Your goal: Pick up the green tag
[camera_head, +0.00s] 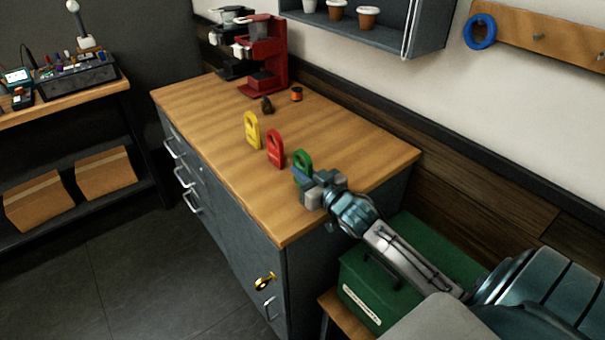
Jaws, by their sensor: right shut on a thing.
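The green tag (302,158) stands upright near the right end of the wooden counter. My right gripper (302,181) is at the tag's lower part and is shut on it. The gripper hides the lower part of the tag, so I cannot tell whether it still touches the counter. A red tag (275,149) and a yellow tag (252,131) stand upright in a row to the left of it. My left gripper is not in view.
The counter (200,98) holds a red brewer (266,55), a dark brewer behind it, an orange spool (297,94) and a small dark item (267,105). A green box (372,290) stands below the counter's right end. The counter's front right is clear.

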